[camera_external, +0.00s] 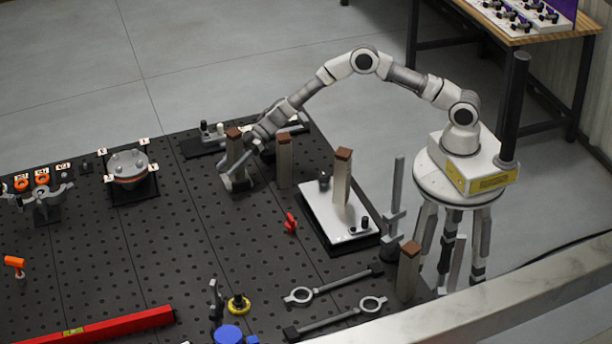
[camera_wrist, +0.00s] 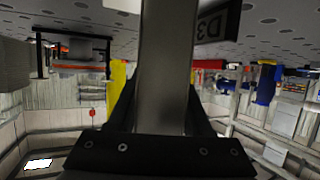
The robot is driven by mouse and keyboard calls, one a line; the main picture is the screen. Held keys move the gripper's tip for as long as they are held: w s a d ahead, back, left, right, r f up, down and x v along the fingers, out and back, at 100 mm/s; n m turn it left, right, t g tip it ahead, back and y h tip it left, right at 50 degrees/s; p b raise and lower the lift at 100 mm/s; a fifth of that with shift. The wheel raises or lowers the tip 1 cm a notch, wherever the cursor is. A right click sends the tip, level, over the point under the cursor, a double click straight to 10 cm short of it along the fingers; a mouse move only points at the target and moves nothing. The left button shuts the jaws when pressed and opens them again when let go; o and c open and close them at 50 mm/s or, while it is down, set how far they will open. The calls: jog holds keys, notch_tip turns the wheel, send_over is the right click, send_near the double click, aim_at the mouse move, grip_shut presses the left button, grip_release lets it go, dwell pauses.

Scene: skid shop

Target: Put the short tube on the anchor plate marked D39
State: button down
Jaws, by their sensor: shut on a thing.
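My gripper (camera_external: 240,147) is at the far side of the dark perforated board, shut on an upright grey tube (camera_external: 236,155) with a brown top. In the wrist view the tube (camera_wrist: 165,70) fills the middle between the dark jaws. A dark plate (camera_wrist: 232,22) behind it shows "D3"; the rest of its marking is hidden by the tube. The tube's lower end is close to a grey base (camera_external: 237,182); I cannot tell whether they touch.
Similar brown-topped posts stand at right of the held tube (camera_external: 285,163), on a white plate (camera_external: 342,178) and at the front right (camera_external: 408,272). A red clip (camera_external: 290,223) lies on the board (camera_external: 215,235). A round grey flange (camera_external: 129,165) stands left. The board's middle is mostly clear.

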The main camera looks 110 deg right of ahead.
jog(key=shift+c, duration=1.6)
grip_release()
jog(key=shift+r, duration=0.1)
jog(key=shift+s+r, duration=0.1)
jog(key=v, duration=1.1)
jog(key=shift+s+d, duration=0.2)
jog(key=shift+s, duration=0.1)
jog(key=shift+r, duration=0.2)
